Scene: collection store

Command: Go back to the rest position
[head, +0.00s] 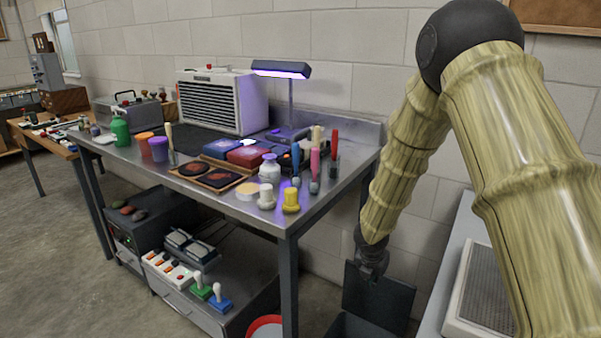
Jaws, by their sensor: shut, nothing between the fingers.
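My gripper (372,266) is at the lower end of my arm, right of the metal workbench (225,207). It points down, shut and empty, in front of the raised lid of a dark bin (385,300). I cannot tell whether it touches the lid. My arm comes from the right edge, bends at a black joint at the top and hangs down.
The bench holds a white slatted unit (212,100), a purple-lit lamp (283,70), tools, bottles and trays. A lower shelf carries stamps and boxes. A red-rimmed bucket (265,325) stands below. A white surface with a grille (484,290) is at right. The floor at left is clear.

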